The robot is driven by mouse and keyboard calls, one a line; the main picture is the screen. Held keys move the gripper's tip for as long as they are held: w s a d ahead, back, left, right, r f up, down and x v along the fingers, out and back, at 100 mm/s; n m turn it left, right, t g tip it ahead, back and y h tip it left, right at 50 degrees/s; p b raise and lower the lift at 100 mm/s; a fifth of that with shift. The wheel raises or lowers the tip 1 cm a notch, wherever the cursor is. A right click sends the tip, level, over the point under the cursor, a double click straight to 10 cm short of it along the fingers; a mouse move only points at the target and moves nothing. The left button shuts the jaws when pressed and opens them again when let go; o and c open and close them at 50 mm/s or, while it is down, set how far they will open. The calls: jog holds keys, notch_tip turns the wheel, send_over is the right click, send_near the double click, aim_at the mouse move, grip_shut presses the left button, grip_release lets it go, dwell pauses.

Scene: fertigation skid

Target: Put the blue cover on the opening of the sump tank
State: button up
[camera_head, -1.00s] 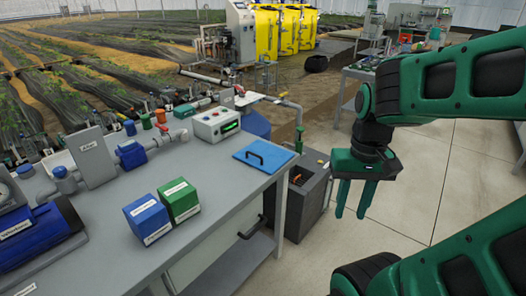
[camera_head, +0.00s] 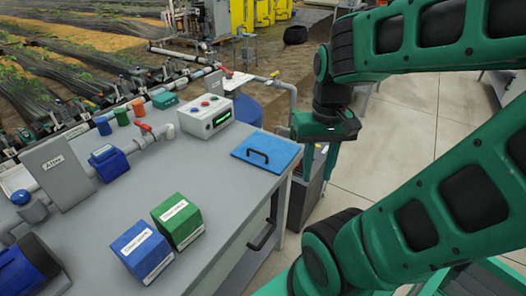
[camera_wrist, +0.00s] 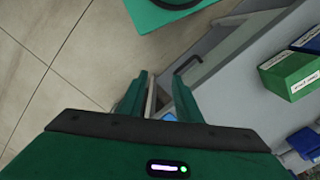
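The blue cover (camera_head: 262,157) is a flat square plate with a dark bar handle. It lies flat on the far right corner of the grey bench (camera_head: 208,171). The sump tank (camera_head: 305,197) is a grey box on the floor beside the bench's right side. My arm and gripper now hide most of it, and its opening cannot be seen. My gripper (camera_head: 319,174) points down just right of the cover, with nothing between its fingers. In the wrist view, its two fingers (camera_wrist: 158,84) stand apart, so it is open. The cover does not show clearly there.
A green box (camera_head: 177,220) and a blue box (camera_head: 142,250) stand on the bench, left of the cover. A control box (camera_head: 207,117) with a green display stands behind it. A dark bench handle (camera_head: 262,236) juts from the bench's side. Open tiled floor (camera_head: 400,150) lies to the right.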

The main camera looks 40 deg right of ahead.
jog(key=w+d+n+t+y, duration=0.1)
jog(key=w+n, duration=0.2)
jog(key=w, duration=0.3)
jog(key=w+d+n, duration=0.2)
jog(key=w, duration=0.4)
jog(key=n+t+y, duration=0.3)
jog(key=n, duration=0.2)
send_near(262, 150)
jog(key=s+a+r, duration=0.1)
jog(key=s+a, duration=0.2)
jog(key=a, duration=0.2)
jog(key=shift+h, duration=0.3)
jog(key=shift+a+x, duration=0.2)
jog(key=shift+x, duration=2.55)
jog(key=shift+s, duration=0.1)
grip_shut()
